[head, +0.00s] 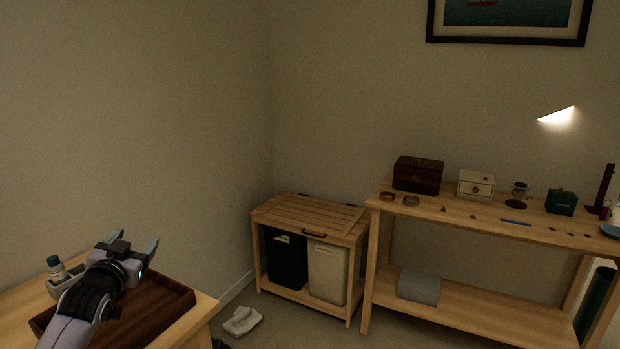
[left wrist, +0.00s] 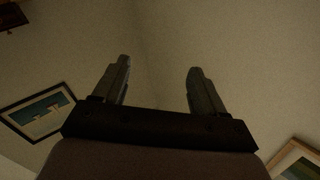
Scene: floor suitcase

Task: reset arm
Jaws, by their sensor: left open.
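My left gripper (head: 132,244) is at the lower left of the head view, above a dark wooden tray (head: 172,303) on a light wood table. Its fingers are spread and nothing is between them. In the left wrist view, the two fingers of the left gripper (left wrist: 159,85) stand apart against a bare wall corner. My right gripper is in neither view.
A small bottle (head: 56,267) stands in a grey holder beside the arm. A slatted wooden cabinet (head: 312,215) with two bins stands in the corner. A long bench (head: 480,229) with boxes and small items is at right. White cloth-like items (head: 242,320) lie on the floor.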

